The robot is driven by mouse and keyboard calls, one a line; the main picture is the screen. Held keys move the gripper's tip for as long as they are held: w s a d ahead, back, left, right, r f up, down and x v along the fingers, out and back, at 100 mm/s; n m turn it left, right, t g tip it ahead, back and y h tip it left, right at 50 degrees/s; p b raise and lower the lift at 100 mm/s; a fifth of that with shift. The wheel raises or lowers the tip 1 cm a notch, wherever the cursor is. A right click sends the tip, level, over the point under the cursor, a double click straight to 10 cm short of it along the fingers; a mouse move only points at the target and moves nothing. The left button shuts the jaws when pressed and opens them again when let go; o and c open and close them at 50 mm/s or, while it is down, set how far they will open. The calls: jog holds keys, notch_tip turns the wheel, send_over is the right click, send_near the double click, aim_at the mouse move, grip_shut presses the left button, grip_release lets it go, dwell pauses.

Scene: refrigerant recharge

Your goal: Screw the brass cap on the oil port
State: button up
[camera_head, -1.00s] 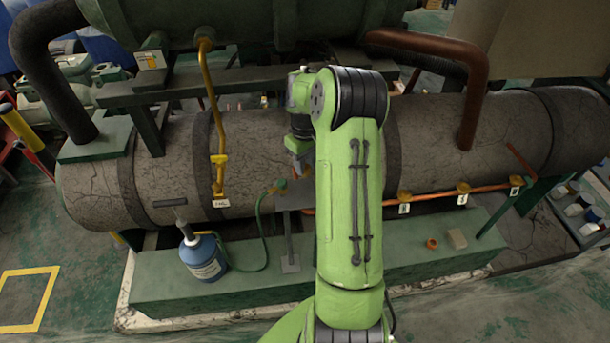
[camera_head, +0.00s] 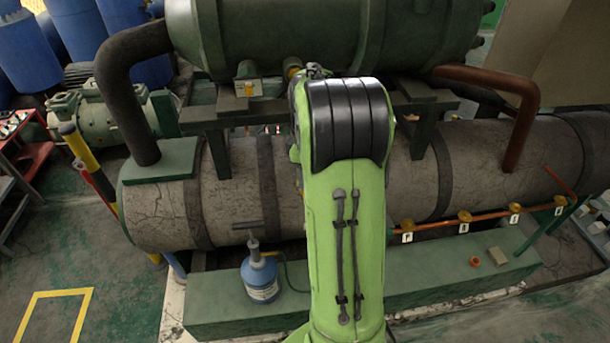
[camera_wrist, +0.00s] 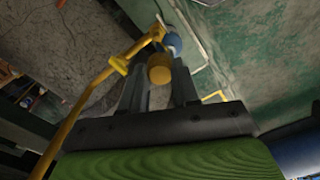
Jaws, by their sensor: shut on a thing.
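My gripper (camera_wrist: 161,84) shows in the wrist view, its two dark fingers closed on a round brass cap (camera_wrist: 159,71). A yellow pipe (camera_wrist: 90,92) runs close on the left, ending at a yellow fitting beyond the cap. I cannot tell whether the cap touches this fitting. In the head view my green arm hides the gripper and the cap. Several brass fittings with white tags sit along a copper pipe (camera_head: 487,216) to the right of my arm. I cannot tell which fitting is the oil port.
A blue pump bottle (camera_head: 261,279) stands on the green plinth (camera_head: 217,315). An orange ring (camera_head: 475,261) and a tan block (camera_head: 497,256) lie on the plinth at right. The large grey cylinder (camera_head: 161,213) lies behind.

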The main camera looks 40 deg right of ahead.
jog(key=shift+s+d+f+b, duration=0.4)
jog(key=shift+d+f+b, duration=0.2)
jog(key=shift+f, duration=0.2)
notch_tip(320, 180, down, 5)
jog(key=b, duration=0.4)
jog(key=shift+w+a+f+b, duration=0.1)
jog(key=shift+b, duration=0.25)
jog(key=shift+r, duration=0.2)
jog(key=shift+p, duration=0.3)
jog(key=shift+f+b, duration=0.65)
jog(key=shift+f, duration=0.4)
